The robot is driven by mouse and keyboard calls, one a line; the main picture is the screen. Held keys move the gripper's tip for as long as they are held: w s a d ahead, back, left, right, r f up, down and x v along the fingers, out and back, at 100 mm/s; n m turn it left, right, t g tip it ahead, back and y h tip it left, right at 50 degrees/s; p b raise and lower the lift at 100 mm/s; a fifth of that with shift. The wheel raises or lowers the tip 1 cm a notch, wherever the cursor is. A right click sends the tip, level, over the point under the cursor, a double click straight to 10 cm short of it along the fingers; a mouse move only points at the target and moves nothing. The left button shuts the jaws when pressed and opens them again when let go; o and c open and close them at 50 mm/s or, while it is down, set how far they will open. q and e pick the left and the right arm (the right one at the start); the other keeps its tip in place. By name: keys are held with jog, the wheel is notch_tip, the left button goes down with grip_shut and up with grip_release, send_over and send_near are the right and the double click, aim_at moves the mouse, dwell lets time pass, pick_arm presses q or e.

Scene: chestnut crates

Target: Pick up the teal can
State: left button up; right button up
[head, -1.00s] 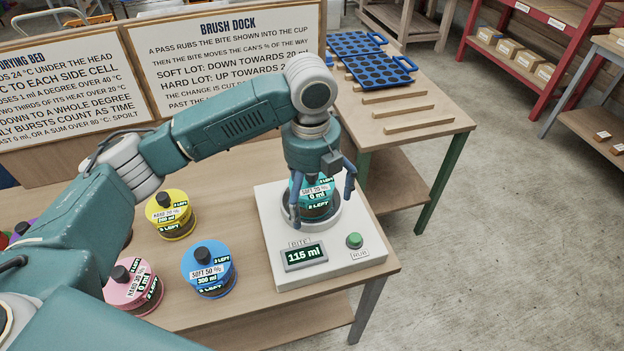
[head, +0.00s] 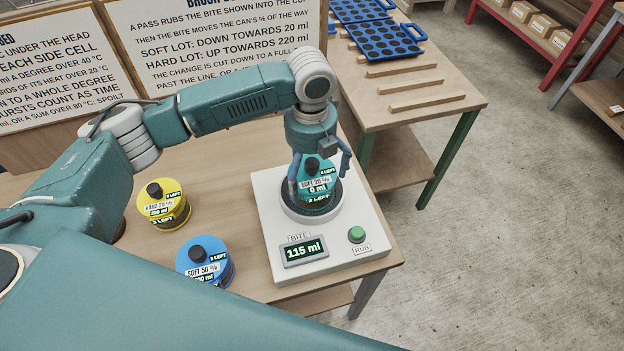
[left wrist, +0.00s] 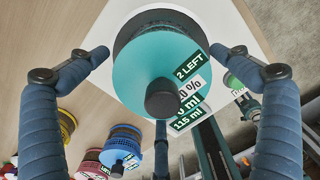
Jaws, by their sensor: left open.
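The teal can (head: 319,186) stands upright in the round cup of the white brush dock (head: 268,205). It has a black knob on top and labels reading SOFT 20 %, 0 ml and 2 LEFT. In the left wrist view the teal can (left wrist: 140,68) fills the upper middle, its knob facing the camera. My left gripper (head: 320,184) is open above the can, with its fingers spread on either side. In the left wrist view the fingers of the left gripper (left wrist: 160,52) show gaps to the can on both sides.
The dock's display (head: 303,250) reads 115 ml, beside a green button (head: 356,234). A yellow can (head: 176,214) and a blue can (head: 218,268) stand left of the dock. Sign boards (head: 215,45) stand behind. A second table (head: 425,110) holds blue racks (head: 372,38).

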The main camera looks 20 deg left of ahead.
aim_at(312, 182)
pick_arm(q)
notch_tip(312, 182, down, 3)
jog(key=shift+d+r+p, duration=0.15)
jog(key=shift+r+p, duration=0.05)
jog(key=shift+p, duration=0.15)
jog(key=shift+f, duration=0.6)
jog(key=c, duration=1.5)
jog(key=shift+r, duration=0.1)
jog(key=shift+c, duration=1.1)
pick_arm(e)
jog(key=shift+w+a+r, duration=0.2)
jog(key=shift+w+r, duration=0.55)
jog(key=shift+w, duration=0.1)
